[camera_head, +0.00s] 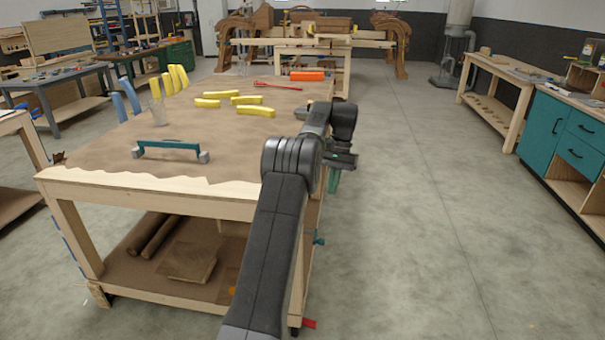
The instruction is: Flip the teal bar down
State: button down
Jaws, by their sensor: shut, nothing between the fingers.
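The teal bar (170,144) stands raised on the near part of the brown-topped workbench (105,158). It spans between two grey end blocks, its legs running down to them. My gripper (343,160) is at the bench's right edge, well to the right of the bar and apart from it. It is dark, partly hidden by my arm, and shut with nothing seen in it.
Several yellow curved pieces (255,110) lie farther back on the bench, near a red tool (278,86) and an orange block (307,76). The bench top between bar and arm is clear.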

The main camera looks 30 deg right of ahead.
aim_at(175, 144)
jog(key=i+j+u, duration=0.3)
jog(key=i, duration=0.95)
jog(key=i+l+u, duration=0.1)
jog(key=i+u, duration=0.2)
jog(key=i, duration=0.95)
